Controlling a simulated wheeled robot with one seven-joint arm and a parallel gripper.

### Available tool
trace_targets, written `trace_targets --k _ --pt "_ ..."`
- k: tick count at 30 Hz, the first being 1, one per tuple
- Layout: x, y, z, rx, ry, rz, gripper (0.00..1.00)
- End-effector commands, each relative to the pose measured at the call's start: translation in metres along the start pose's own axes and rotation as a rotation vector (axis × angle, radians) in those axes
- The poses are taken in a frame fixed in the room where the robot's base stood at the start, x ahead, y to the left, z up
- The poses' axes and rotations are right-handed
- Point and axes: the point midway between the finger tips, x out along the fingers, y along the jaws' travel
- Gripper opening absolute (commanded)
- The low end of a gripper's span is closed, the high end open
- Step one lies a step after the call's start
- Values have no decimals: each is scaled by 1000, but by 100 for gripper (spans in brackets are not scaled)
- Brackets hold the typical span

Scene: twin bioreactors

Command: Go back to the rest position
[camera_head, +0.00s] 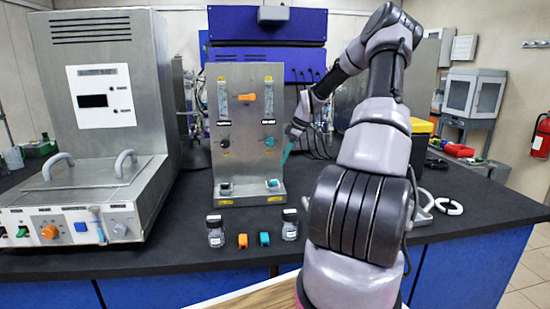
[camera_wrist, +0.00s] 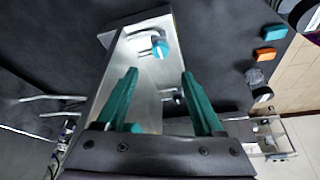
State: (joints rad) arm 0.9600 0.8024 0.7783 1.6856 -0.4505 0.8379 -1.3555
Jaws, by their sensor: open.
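My gripper (camera_head: 287,150) is at the right edge of the upright steel panel (camera_head: 240,165) in the head view, at the height of the panel's lower knobs. My arm reaches up from the front and bends over to it. In the wrist view my gripper (camera_wrist: 159,72) shows two teal fingers spread apart with nothing between them. The panel's steel base lies beyond the fingers there, with a teal-topped fitting (camera_wrist: 159,50) on it. In the head view, teal and dark fittings sit on the base. My arm hides part of the bench behind it.
Two small jars (camera_head: 215,232) (camera_head: 290,225), an orange block (camera_head: 243,241) and a teal block (camera_head: 264,239) stand in front of the panel. A large steel machine (camera_head: 108,70) with two handles is at left. A white ring (camera_head: 449,206) lies at right. The bench's front strip is mostly clear.

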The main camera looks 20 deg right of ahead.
Motion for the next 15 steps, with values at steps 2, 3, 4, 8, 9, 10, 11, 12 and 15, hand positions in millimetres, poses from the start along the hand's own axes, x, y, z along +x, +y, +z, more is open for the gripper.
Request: trace_targets --k 2,3,4,8,9,10,11,12,15 --pt "0 0 0 0 0 0 69" --pt "0 0 0 0 0 0 69" --pt "0 0 0 0 0 0 69" --pt "-5 -7 -6 9 -19 4 69" --pt "-10 -12 -12 17 -33 8 69" --pt "-13 -18 -17 26 -46 10 69" --pt "-18 -24 -22 39 -61 16 69" --pt "-26 -35 -30 59 -84 25 69" --pt "-50 -65 -50 128 -141 61 69"
